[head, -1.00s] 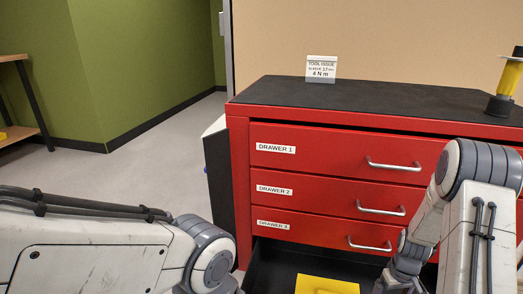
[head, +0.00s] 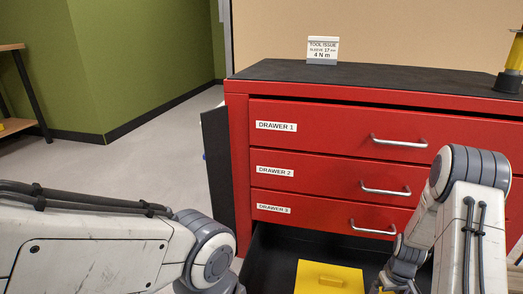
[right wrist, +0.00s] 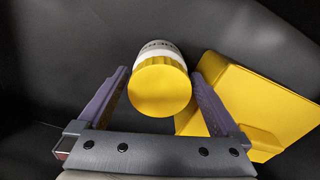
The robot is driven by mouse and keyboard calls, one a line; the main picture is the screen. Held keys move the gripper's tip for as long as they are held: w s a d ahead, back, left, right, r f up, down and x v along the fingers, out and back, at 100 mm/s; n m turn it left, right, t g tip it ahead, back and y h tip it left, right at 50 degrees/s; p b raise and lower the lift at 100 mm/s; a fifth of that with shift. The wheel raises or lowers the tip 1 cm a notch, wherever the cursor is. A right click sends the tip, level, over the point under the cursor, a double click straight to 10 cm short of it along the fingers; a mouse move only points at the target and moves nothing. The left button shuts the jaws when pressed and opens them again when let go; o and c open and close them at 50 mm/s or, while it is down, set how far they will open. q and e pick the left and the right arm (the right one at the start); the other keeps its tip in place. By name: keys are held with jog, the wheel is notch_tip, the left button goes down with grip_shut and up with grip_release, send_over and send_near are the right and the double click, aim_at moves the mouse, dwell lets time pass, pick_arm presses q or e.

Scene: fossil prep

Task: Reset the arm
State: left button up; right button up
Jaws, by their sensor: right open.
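My right arm reaches down at the right of the head view into an open black drawer (head: 270,262) at the cabinet's bottom. In the right wrist view my right gripper (right wrist: 158,88) is open. A cylinder with a yellow cap and a white label band (right wrist: 159,88) lies between its fingers, with a gap on each side. A yellow box (right wrist: 255,105) lies right of the fingers; it also shows in the head view (head: 322,279). My left arm is at the lower left of the head view; its gripper is out of view.
The red cabinet (head: 237,150) has three shut drawers with metal handles above the open one. On its black top (head: 400,80) stand a small sign (head: 322,50) and a yellow-and-black tool (head: 511,70) at the right. Grey floor (head: 150,160) is clear at the left.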

notch_tip(320, 180, up, 8)
jog(key=p, duration=0.4)
jog(key=shift+f, duration=0.15)
jog(key=a+r+p, duration=0.5)
jog(key=r+p, duration=0.8)
jog(key=a+r+p, duration=0.5)
jog(key=r+p, duration=0.8)
jog(key=r, duration=0.1)
jog(key=a+r+p, duration=0.5)
jog(key=r+p, duration=0.8)
jog(key=r, duration=0.1)
jog(key=shift+s+r+m, duration=0.25)
jog(key=shift+s+m, duration=0.05)
jog(key=shift+s, duration=0.1)
jog(key=shift+r, duration=0.1)
